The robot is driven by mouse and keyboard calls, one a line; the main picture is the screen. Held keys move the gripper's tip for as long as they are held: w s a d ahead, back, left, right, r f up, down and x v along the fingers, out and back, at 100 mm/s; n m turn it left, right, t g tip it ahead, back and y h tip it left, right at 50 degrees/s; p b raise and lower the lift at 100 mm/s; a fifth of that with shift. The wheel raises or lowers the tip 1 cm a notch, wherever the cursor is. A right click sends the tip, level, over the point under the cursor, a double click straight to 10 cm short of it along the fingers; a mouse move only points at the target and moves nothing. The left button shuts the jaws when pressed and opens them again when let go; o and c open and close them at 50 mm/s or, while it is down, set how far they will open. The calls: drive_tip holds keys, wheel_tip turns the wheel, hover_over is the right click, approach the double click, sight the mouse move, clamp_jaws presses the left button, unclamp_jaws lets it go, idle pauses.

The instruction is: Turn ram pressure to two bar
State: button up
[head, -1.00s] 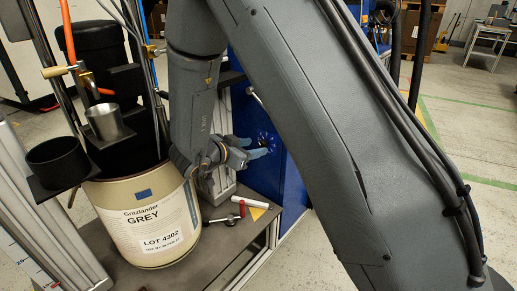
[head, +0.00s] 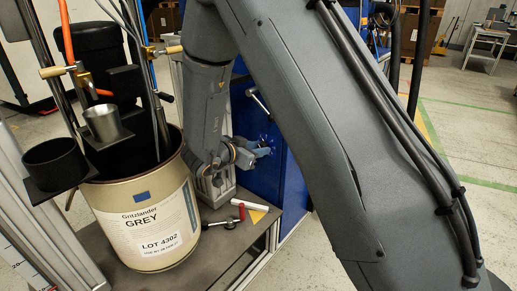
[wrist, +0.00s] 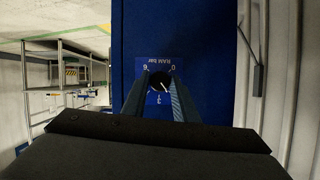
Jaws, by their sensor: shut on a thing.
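The ram pressure knob (wrist: 160,80) is a small black round knob with a white pointer line on a blue dial plate (wrist: 140,67). The plate reads "RAM bar" upside down in the wrist view, with 6 at left, 0 at right and 3 at the bottom. The pointer slants to the lower right, between 0 and 3 and seemingly nearer 3. My gripper (wrist: 159,88) has its two fingers on either side of the knob, shut on it. In the head view my gripper (head: 262,149) is against the blue cabinet (head: 262,181); the knob is hidden there.
A drum labelled GREY (head: 150,228) stands left of my arm on a dark bench. A red-handled tool (head: 238,215) and a yellow card (head: 258,215) lie on the bench in front of the cabinet. A lever (head: 257,98) sticks out above my gripper.

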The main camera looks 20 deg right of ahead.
drive_tip(key=shift+r+n+g+p, duration=0.15)
drive_tip(key=shift+n+g+p, duration=0.15)
drive_tip(key=shift+p, duration=1.35)
drive_tip(key=o, duration=1)
drive_tip(key=b, duration=0.3)
drive_tip(key=shift+f, duration=0.3)
